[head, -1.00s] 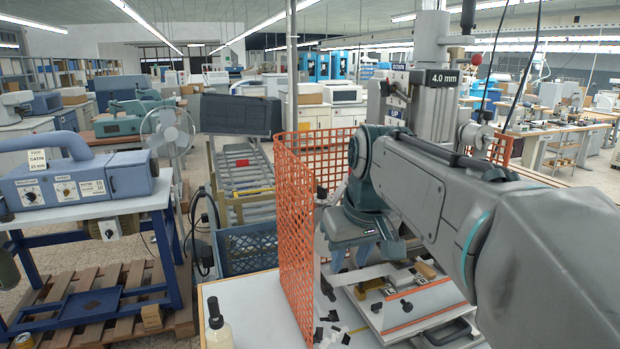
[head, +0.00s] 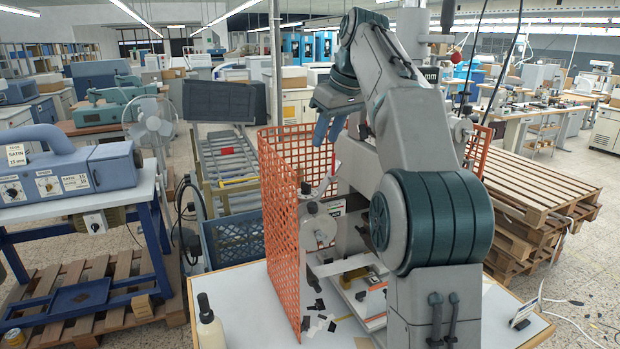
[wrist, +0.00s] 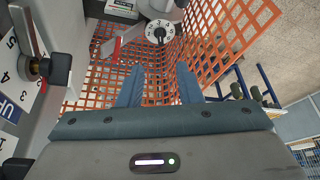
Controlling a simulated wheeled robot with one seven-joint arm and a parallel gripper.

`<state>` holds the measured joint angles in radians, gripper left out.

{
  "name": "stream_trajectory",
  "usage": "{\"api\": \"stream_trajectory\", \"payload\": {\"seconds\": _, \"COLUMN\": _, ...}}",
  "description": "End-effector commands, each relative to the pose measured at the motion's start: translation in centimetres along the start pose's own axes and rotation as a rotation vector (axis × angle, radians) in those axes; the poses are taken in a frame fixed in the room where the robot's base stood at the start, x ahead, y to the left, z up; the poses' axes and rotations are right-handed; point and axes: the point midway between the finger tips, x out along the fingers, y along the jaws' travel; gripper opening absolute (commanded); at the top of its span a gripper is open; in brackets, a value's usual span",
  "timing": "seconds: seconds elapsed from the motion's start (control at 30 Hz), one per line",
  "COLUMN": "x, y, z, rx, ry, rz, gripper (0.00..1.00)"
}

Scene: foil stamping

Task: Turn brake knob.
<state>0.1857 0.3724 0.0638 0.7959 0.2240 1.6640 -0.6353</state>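The orange mesh guard (head: 282,215) stands close to the gripper and surrounds the dial in the wrist view. A bottle (head: 208,325) stands on the white table (head: 245,318). Pallets (head: 540,185) are stacked at right.

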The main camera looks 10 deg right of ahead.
Motion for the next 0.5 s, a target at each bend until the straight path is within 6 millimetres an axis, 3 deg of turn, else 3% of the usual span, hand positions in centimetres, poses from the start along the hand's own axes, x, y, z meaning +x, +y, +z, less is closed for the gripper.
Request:
{"api": "stream_trajectory", "payload": {"seconds": 0.23, "x": 2.8, "y": -0.1, "z": 0.1, "rx": -0.001, "ry": -0.002, "rz": -0.002, "gripper": 0.32}}
{"api": "stream_trajectory", "payload": {"seconds": 0.5, "x": 8.5, "y": -0.1, "z": 0.1, "rx": 0.0, "ry": -0.003, "rz": -0.003, "gripper": 0.32}}
